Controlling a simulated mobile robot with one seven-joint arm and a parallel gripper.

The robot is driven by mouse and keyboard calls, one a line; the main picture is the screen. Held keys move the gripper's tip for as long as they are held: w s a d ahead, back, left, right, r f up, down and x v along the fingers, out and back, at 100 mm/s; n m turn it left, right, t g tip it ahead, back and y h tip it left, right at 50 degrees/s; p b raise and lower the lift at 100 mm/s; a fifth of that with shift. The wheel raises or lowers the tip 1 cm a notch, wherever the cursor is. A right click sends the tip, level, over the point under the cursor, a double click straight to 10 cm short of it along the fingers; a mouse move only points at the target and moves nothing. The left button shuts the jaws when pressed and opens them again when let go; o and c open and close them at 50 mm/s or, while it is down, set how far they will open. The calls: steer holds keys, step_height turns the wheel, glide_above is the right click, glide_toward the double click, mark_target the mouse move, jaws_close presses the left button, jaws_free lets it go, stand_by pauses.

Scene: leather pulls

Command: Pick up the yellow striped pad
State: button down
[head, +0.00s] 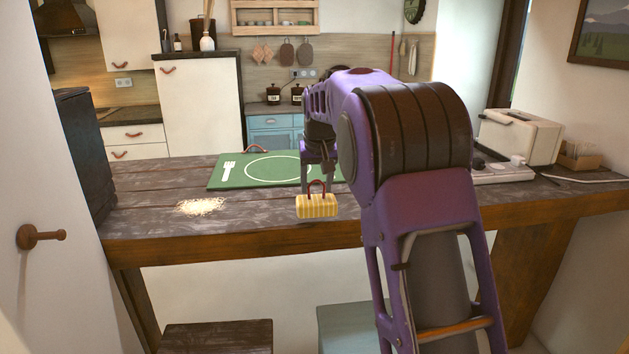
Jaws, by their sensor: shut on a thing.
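The yellow striped pad (317,208) is a small block with pale stripes and a dark red loop handle on top. It hangs level at the front edge of the wooden counter, in the middle of the head view. My gripper (317,184) is directly above it, shut on the pad's loop handle. My purple arm hides part of the gripper and the counter to the right. I cannot tell exactly how high the pad is above the counter.
A green placemat (217,180) with a fork and plate print lies behind the pad. A pale crumbly pile (201,206) lies on the counter (145,207) to the left. A toaster (519,136) and a power strip (503,174) stand at the right. Stools are below.

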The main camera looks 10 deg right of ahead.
steer(key=s, duration=0.8)
steer(key=s+f, duration=0.7)
steer(key=f, duration=0.5)
steer(key=s+f, duration=0.7)
steer(key=f, duration=0.6)
steer(key=shift+d+n+b, duration=0.3)
steer(key=shift+d, duration=0.15)
steer(key=w+r, duration=0.7)
steer(key=r, duration=0.5)
steer(key=w+a+r, duration=0.1)
steer(key=w+r, duration=0.5)
steer(key=r, duration=0.7)
steer(key=shift+w+a, duration=0.2)
steer(key=shift+w, duration=0.15)
